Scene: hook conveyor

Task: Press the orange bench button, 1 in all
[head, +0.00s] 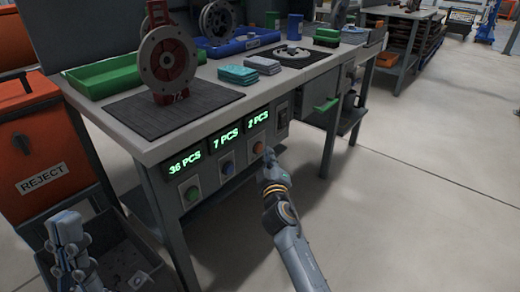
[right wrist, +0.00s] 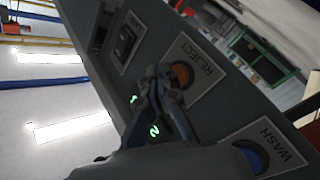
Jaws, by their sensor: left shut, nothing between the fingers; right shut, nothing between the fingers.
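The orange button (head: 258,147) is the rightmost of three buttons on the front panel of the bench, under the "2 PCS" display. In the right wrist view the orange button (right wrist: 180,75) is round and has a "REJECT" label beside it. My right gripper (head: 269,154) is shut and empty, with its tips close to the orange button. In the right wrist view its fingertips (right wrist: 162,70) overlap the button's edge; I cannot tell whether they touch it. My left gripper (head: 66,226) is shut and empty at the lower left, away from the panel.
A blue button (head: 227,169) and a green button (head: 192,193) sit left of the orange one. A dark switch (head: 282,121) is to its right. An orange reject bin (head: 40,160) stands at the left. The floor (head: 400,220) at the right is clear.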

